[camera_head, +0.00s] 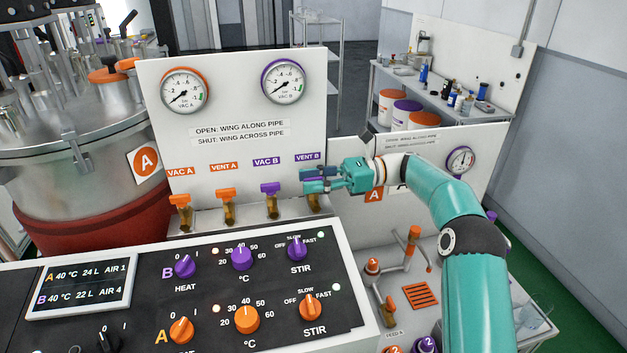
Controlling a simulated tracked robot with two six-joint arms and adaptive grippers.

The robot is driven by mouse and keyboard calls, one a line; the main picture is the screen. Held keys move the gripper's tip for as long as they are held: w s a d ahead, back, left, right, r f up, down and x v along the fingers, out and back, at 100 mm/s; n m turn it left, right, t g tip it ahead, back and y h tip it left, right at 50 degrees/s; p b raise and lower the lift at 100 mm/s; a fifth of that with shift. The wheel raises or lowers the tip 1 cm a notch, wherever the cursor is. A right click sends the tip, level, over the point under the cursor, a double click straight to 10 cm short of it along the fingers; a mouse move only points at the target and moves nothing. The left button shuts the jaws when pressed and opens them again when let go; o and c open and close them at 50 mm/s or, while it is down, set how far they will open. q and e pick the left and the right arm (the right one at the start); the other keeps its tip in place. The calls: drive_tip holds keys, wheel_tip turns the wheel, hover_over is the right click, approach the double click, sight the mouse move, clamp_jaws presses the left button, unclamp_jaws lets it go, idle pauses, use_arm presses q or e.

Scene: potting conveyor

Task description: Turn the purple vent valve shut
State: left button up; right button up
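The purple vent valve, labelled VENT B, stands at the right end of the valve row below the tall gauge panel. Its brass-coloured lower body (313,203) shows under my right gripper (312,181). The gripper comes in level from the right, with its fingers at the valve's top. The fingers hide the purple wing, so I cannot tell its angle or whether the fingers grip it. The purple VAC B valve (271,192) is just to the left, with its wing crosswise in view. My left gripper is out of view.
Orange VENT A (227,196) and VAC A (180,202) valves stand farther left. The gauge panel (240,110) rises close behind, with signs for wing along pipe open, across pipe shut. The control console (220,270) with several knobs lies in front.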

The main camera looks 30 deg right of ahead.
drive_tip(key=shift+r, duration=0.1)
drive_tip(key=v, duration=0.7)
drive_tip(key=shift+d+f, duration=0.2)
drive_tip(key=shift+d, duration=0.05)
idle(0.4)
